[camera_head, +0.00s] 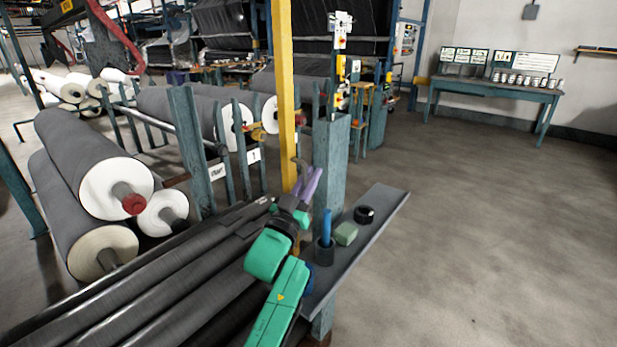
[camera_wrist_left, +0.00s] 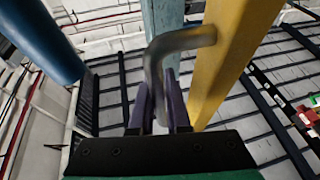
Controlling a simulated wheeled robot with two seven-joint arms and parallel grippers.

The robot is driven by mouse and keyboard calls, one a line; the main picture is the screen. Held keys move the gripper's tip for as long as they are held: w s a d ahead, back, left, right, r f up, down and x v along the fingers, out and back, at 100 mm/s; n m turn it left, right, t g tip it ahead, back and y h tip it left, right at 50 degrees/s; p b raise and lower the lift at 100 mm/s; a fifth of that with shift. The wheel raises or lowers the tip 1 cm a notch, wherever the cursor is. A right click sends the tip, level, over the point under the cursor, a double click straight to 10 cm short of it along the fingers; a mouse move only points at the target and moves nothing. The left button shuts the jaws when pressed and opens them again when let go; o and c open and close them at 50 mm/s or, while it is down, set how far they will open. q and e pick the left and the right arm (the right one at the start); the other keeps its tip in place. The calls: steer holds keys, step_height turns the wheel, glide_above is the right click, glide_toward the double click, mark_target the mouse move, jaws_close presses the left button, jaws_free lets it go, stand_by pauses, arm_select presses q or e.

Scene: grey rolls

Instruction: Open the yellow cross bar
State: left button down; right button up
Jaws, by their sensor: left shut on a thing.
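The yellow cross bar (camera_head: 284,90) stands upright beside a blue-green post (camera_head: 331,160) in the head view. In the left wrist view the bar (camera_wrist_left: 228,55) rises on the right. A bent grey metal handle (camera_wrist_left: 183,40) reaches from the bar down between my purple fingers. My left gripper (camera_head: 308,186) is at the lower part of the bar, in front of the post. In the left wrist view my left gripper (camera_wrist_left: 160,98) is shut on the handle. The bar's lower end is hidden behind my arm and the rolls. My right gripper is not in view.
Dark rolls (camera_head: 150,285) lie at the lower left. A narrow grey shelf (camera_head: 378,212) holds a black ring (camera_head: 364,215), a green block (camera_head: 346,233) and a dark cup (camera_head: 324,251) with a blue item. The floor (camera_head: 480,220) to the right is clear.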

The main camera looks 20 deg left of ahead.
arm_select(q)
steer(key=shift+f, duration=0.1)
steer(key=c, duration=1.2)
jaws_free()
steer(key=shift+o, duration=0.2)
steer(key=d+b+v, duration=0.1)
steer(key=b+v, duration=0.1)
steer(key=v, duration=1.2)
steer(key=shift+s+a, duration=0.3)
steer(key=shift+a, duration=0.2)
